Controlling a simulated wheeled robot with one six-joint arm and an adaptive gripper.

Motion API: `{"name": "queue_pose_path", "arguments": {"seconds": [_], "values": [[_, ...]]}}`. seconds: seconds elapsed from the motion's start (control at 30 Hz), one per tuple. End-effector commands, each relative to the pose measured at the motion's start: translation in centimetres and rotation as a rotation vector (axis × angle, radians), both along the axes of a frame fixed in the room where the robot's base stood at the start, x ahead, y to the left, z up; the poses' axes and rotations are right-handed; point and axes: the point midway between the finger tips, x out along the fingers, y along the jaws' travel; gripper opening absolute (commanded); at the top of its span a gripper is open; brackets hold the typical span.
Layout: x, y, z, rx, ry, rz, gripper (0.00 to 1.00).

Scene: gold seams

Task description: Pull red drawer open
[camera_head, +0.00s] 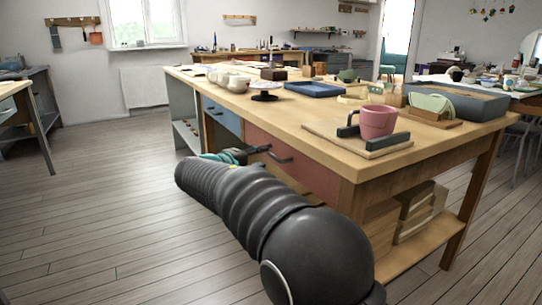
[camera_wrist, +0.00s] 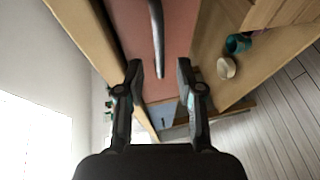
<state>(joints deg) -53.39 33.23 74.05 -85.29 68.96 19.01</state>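The red drawer (camera_head: 308,172) is in the front of the wooden workbench, to the right of a blue drawer (camera_head: 221,116). Its front looks flush with the bench, so it appears closed. Its dark bar handle (camera_head: 281,157) shows just beyond my arm. In the wrist view the red drawer front (camera_wrist: 185,35) fills the upper middle, and the handle (camera_wrist: 157,40) points down between my fingers. My gripper (camera_wrist: 158,74) is open, with one finger on each side of the handle's end. I see gaps on both sides and no grip. In the head view my arm partly hides the gripper (camera_head: 240,155).
The workbench top (camera_head: 290,110) holds a pink mug (camera_head: 377,121) on a board, a blue tray (camera_head: 315,89) and several bowls. A lower shelf (camera_head: 425,245) with wooden boxes is at the right. Open wooden floor (camera_head: 90,215) lies to the left.

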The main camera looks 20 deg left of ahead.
Motion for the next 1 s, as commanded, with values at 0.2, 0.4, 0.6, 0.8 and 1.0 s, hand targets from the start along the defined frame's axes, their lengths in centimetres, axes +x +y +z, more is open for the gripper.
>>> {"name": "queue_pose_path", "arguments": {"seconds": [0.2,0.4,0.6,0.8,1.0], "values": [[3.4,-1.1,-0.6,0.001,0.0,-0.001,0.37],[5.0,-1.6,-0.9,0.0,0.0,0.0,0.37],[5.4,-1.7,-1.0,0.0,0.0,0.001,0.37],[5.4,-1.7,-1.0,0.0,0.0,0.001,0.27],[5.4,-1.7,-1.0,0.0,0.001,0.001,0.0]]}}
